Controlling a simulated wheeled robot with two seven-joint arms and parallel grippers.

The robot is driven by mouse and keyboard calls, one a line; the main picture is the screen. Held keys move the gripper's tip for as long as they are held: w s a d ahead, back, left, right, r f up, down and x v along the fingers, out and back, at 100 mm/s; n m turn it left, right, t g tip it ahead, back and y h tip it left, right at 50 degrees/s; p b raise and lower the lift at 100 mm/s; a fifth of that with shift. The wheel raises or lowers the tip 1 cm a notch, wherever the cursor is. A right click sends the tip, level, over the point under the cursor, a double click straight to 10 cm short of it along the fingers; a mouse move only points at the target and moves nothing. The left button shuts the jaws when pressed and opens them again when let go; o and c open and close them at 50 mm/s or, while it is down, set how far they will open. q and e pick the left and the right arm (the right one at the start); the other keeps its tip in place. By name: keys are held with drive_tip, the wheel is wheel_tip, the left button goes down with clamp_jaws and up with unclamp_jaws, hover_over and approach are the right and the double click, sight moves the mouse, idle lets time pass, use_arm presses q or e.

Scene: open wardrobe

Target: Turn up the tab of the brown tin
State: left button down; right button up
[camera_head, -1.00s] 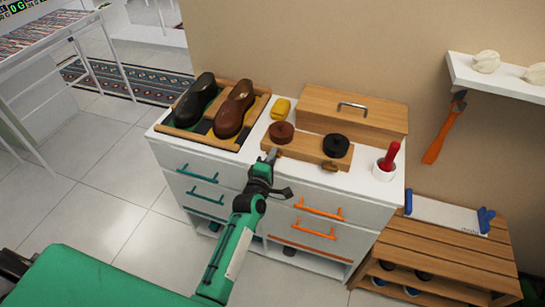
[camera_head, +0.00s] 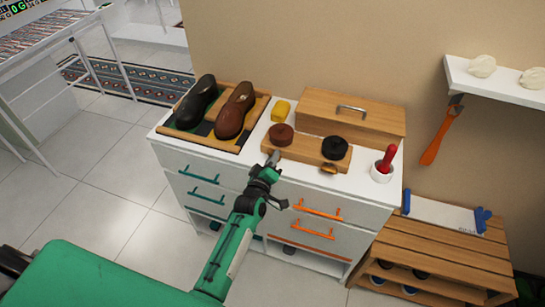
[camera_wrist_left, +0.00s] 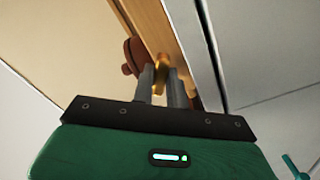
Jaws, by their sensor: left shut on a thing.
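The brown tin (camera_head: 281,135) sits at the left end of a wooden block on the white cabinet top; part of its round side also shows in the wrist view (camera_wrist_left: 130,57). My left gripper (camera_head: 272,158) is at the block's front edge, just below the brown tin. In the wrist view its two fingers (camera_wrist_left: 163,82) are shut on a small brass-coloured tab (camera_wrist_left: 161,70) at the wood's edge. The tab's exact angle is hard to tell. My right gripper is not in view.
A black tin (camera_head: 335,148) with its own brass tab (camera_head: 329,169) sits to the right. A wooden box (camera_head: 350,110) stands behind, a red-handled tool (camera_head: 386,158) in a white cup at right. Shoes (camera_head: 235,110) lie in a tray at left. Orange drawer handles (camera_head: 318,210) jut out below.

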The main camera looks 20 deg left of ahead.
use_arm(q)
drive_tip(key=m+p, duration=0.1)
drive_tip(key=m, duration=0.4)
drive_tip(key=shift+m, duration=0.3)
drive_tip(key=m, duration=0.5)
drive_tip(key=shift+f, duration=0.1)
drive_tip(key=shift+p, duration=0.3)
drive_tip(key=c, duration=1.7)
unclamp_jaws()
drive_tip(key=s+b, duration=0.1)
drive_tip(key=s, duration=0.6)
drive_tip(key=s+b, duration=0.2)
drive_tip(key=s, duration=0.4)
drive_tip(key=shift+s+a, duration=0.2)
drive_tip(key=shift+s, duration=0.2)
